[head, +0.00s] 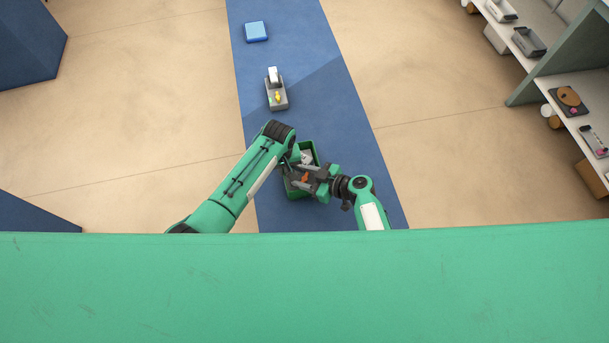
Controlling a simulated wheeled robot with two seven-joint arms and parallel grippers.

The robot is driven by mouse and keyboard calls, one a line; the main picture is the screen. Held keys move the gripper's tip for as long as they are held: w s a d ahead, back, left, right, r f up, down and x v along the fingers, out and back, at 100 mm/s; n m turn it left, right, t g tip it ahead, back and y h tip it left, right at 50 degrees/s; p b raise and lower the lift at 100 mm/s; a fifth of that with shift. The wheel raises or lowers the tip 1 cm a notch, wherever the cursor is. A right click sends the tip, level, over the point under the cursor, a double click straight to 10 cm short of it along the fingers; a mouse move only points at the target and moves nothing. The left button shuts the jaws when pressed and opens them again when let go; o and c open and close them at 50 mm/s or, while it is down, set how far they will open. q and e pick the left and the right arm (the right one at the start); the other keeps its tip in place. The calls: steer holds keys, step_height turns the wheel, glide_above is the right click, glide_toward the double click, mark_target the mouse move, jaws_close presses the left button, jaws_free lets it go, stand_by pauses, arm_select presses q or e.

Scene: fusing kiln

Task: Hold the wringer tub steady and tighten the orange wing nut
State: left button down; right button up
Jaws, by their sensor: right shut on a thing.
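The wringer tub (315,150) is a dark green box in front of me, largely covered by my two arms. Something pale grey shows inside its upper part. The orange wing nut (305,178) is a small orange spot at the tub's middle. My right gripper (308,180) comes in from the right and is shut on the orange wing nut, its fingers partly hiding it. My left gripper (289,170) is at the tub's left side; its fingers are mostly hidden under its own arm, so I cannot tell whether they are closed on the tub.
A blue square box (256,31) lies farther off. Shelves (560,82) with several items line the right. Tan floor on both sides is clear.

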steer(key=shift+m+t+h, duration=0.8)
steer(key=shift+m+t, duration=0.4)
steer(key=o, duration=1)
steer(key=v, duration=1.2)
steer(key=shift+s, duration=0.2)
steer(key=shift+a, duration=0.15)
